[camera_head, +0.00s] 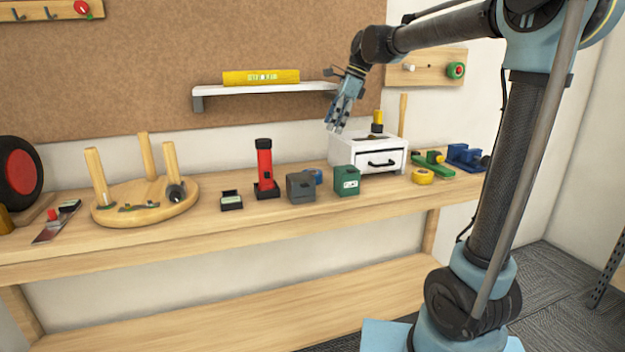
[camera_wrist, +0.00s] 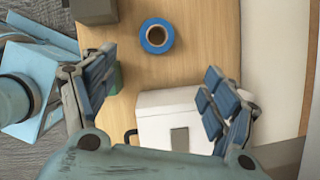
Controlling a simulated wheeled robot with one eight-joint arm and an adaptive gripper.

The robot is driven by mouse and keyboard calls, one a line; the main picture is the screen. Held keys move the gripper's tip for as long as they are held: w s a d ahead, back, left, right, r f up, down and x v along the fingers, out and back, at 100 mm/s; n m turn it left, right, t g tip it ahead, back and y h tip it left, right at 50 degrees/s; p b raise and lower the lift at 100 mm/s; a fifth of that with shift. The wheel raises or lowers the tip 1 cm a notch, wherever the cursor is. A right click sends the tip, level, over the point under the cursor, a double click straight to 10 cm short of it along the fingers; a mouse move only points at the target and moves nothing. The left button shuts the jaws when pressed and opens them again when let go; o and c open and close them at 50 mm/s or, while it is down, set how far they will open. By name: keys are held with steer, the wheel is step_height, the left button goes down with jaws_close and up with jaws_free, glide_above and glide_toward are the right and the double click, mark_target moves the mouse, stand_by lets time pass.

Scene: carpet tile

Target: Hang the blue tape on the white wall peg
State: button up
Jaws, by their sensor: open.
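The blue tape (camera_wrist: 147,45) is a roll lying flat on the wooden bench, ahead of my open fingers in the wrist view. In the head view it shows in part (camera_head: 318,177), mostly hidden behind a dark grey box. My gripper (camera_head: 335,128) is open and empty, above the bench by the left end of the white drawer box. In the wrist view its blue-padded fingers (camera_wrist: 158,95) are spread wide. The white wall peg (camera_head: 408,68) sticks out from a wooden board on the wall, right of my gripper and partly near my forearm.
The white drawer box (camera_head: 355,157) stands below my gripper. A grey box (camera_head: 300,187) and green box (camera_head: 347,181) stand near the tape. A red-green roll (camera_head: 456,71) is on the peg board. A shelf (camera_head: 265,89) holds a yellow box. A red flashlight (camera_head: 264,165) stands left.

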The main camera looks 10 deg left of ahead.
glide_above(314, 170)
steer(key=d, duration=0.2)
steer(key=f, duration=1.1)
steer(key=shift+s, duration=0.4)
steer(key=shift+s+x, duration=0.15)
steer(key=shift+x, duration=1.2)
steer(key=shift+s+x, duration=0.1)
steer(key=shift+x, duration=1.3)
steer(key=shift+d, duration=0.1)
steer(key=c, duration=1.2)
